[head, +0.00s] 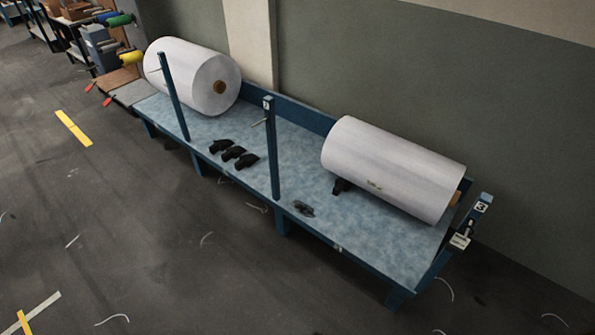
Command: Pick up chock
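Several small black wedge-shaped pieces that look like chocks lie on a long blue rack. Three sit in a row: one left (219,146), one middle (233,153) and one right (246,161), on the bare deck between two posts. Neither of my grippers shows in the head view.
The blue rack (300,180) stands along a green-grey wall, with a second white roll (192,76) at its left and upright posts (272,150) along its front. Floor in front is open, with thread scraps and yellow tape (73,128). Shelving with coloured spools (120,20) stands far left.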

